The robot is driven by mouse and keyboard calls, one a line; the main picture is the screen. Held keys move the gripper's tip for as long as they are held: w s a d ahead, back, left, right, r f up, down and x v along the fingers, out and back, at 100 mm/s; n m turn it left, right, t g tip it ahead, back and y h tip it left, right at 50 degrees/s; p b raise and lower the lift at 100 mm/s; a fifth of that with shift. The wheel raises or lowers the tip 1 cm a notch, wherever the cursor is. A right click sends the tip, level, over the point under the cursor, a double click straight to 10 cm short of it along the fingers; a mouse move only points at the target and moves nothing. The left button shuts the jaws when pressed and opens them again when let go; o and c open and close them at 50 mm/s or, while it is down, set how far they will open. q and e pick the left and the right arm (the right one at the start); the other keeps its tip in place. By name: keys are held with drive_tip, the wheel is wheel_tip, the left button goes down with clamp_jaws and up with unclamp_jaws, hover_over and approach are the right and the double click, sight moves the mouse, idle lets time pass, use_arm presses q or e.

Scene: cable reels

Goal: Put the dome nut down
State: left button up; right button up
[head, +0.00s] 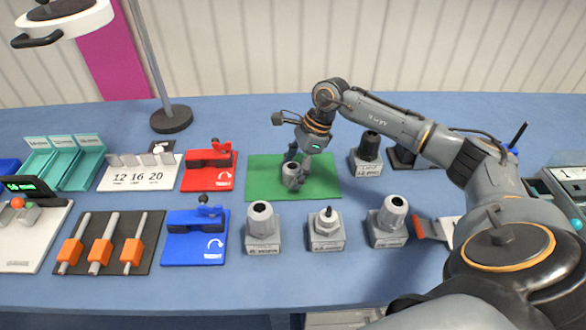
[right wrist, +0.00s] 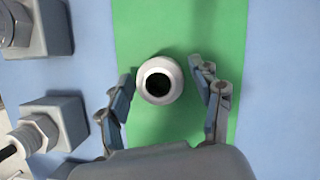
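The dome nut (head: 292,176) is a light grey, rounded piece on the green mat (head: 322,170). In the right wrist view the dome nut (right wrist: 160,79) shows its round dark opening toward the camera. It appears to rest upright on the green mat (right wrist: 215,20). My right gripper (head: 300,168) is low over the mat, and its fingers (right wrist: 165,88) stand on either side of the nut. The left finger is very close to the nut; a clear gap shows at the right finger. The gripper looks open. My left gripper is not in view.
Grey blocks with fittings (head: 262,228), (head: 326,230), (head: 388,222) stand in front of the mat. A block with a black fitting (head: 369,155) is right of it. Red (head: 208,172) and blue (head: 197,237) clamp stations are to the left. Bare mat surrounds the nut.

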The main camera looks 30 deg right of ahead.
drive_tip(key=shift+r, duration=0.2)
drive_tip(key=shift+d+r, duration=0.15)
drive_tip(key=shift+r, duration=0.05)
drive_tip(key=b+v, duration=0.2)
drive_tip(key=v, duration=0.9)
drive_tip(key=shift+r+b, duration=0.3)
drive_tip(key=shift+b, duration=0.05)
drive_tip(key=shift+s, duration=0.1)
